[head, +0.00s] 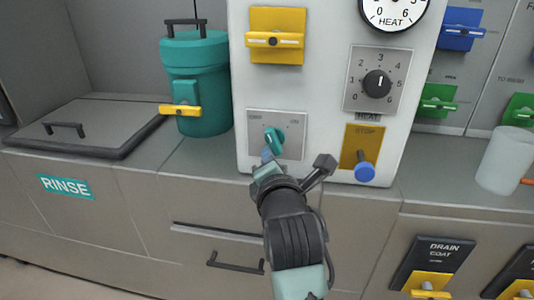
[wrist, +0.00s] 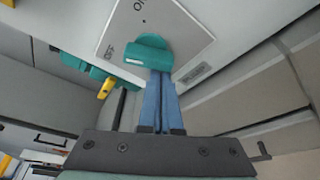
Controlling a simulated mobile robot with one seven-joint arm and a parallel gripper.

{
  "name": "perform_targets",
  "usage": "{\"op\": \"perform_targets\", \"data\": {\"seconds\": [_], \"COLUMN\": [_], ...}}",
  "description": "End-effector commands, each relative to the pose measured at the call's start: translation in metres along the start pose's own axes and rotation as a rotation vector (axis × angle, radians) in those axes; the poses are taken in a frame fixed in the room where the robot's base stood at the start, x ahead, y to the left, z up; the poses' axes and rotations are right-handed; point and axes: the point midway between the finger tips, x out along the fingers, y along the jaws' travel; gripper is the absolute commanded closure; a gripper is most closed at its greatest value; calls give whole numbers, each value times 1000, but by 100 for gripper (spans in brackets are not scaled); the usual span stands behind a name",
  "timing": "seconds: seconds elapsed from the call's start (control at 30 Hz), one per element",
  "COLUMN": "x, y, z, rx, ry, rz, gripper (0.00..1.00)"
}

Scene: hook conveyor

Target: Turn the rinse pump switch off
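The rinse pump switch is a teal knob (head: 274,140) on a grey plate (head: 293,146) low on the white panel's left side. Its plate has a label at upper left and one at upper right. In the wrist view the knob (wrist: 152,46) has a white mark at its left end, on the side nearer the label that looks like OFF. My gripper (head: 267,157) is just below the knob. In the wrist view its blue fingers (wrist: 161,76) lie close together, with tips at the knob's lower edge, partly hidden. I cannot tell whether they touch it.
A black dial (head: 377,84) is at the panel's right, above a yellow stop plate with a blue knob (head: 365,172). A yellow-handled switch (head: 275,40) is above. A teal canister (head: 197,85) stands left. A white cup (head: 504,160) stands right.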

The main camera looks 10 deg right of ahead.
Motion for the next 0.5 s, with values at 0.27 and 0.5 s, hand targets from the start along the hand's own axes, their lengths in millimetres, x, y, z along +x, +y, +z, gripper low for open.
{"op": "perform_targets", "data": {"seconds": [0.27,0.5], "x": [-1,-1], "y": [-1,-2], "z": [3,4], "rx": [-123,-133], "ry": [-2,-1], "rz": [-42,-46], "gripper": [100,100]}}
